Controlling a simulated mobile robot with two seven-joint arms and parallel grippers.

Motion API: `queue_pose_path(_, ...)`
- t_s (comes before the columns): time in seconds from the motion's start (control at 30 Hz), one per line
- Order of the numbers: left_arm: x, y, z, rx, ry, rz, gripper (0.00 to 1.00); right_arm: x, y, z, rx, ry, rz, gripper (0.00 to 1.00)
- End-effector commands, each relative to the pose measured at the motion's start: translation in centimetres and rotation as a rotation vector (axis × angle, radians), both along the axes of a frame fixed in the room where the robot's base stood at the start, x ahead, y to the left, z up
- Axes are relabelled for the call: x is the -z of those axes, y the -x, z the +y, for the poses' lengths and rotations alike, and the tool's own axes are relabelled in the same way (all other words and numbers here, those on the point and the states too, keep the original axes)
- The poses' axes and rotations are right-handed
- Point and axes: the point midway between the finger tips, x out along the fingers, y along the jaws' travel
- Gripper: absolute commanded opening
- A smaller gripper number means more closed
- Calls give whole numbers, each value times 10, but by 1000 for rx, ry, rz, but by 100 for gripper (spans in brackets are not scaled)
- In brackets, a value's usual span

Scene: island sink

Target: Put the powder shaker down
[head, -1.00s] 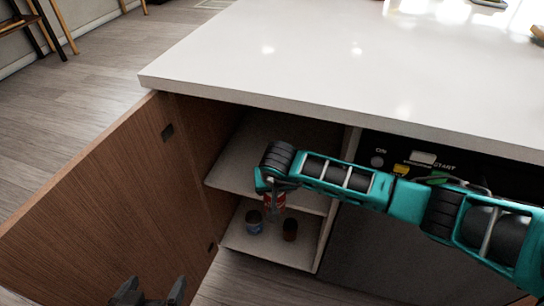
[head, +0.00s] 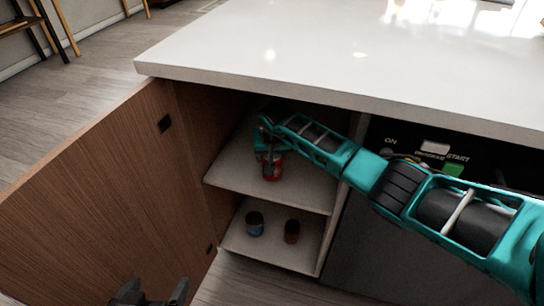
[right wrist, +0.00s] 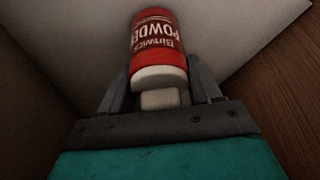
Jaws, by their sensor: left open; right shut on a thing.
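The powder shaker (head: 272,168) is a red can with a white end, inside the open cabinet at the upper shelf (head: 300,190). In the right wrist view the shaker (right wrist: 157,42) shows its "POWDER" label, its white end between the fingers. My right gripper (head: 268,150) is shut on it; its fingers also show in the right wrist view (right wrist: 160,88). The can looks at or just above the shelf board; I cannot tell whether it touches. My left gripper (head: 150,295) is open and empty at the bottom edge of the head view, in front of the cabinet door.
The wooden door (head: 100,190) stands open at the left. A blue can (head: 255,224) and a dark red-brown jar (head: 292,231) stand on the lower shelf (head: 270,252). The white countertop (head: 330,60) overhangs the cabinet. The upper shelf is clear right of the shaker.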

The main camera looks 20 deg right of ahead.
Motion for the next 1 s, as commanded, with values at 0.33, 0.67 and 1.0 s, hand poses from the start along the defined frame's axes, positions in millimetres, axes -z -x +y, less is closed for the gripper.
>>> queue_pose_path(0.33,-2,-1,-3,0,9,-10,94,2,-1,0,0,0,-6,28)
queue_pose_path(0.67,-2,-1,-3,0,8,-6,94,3,-1,0,1,0,-4,88)
queue_pose_path(1.0,-5,-1,-2,-1,6,-6,94,-1,-1,0,0,-1,-4,90)
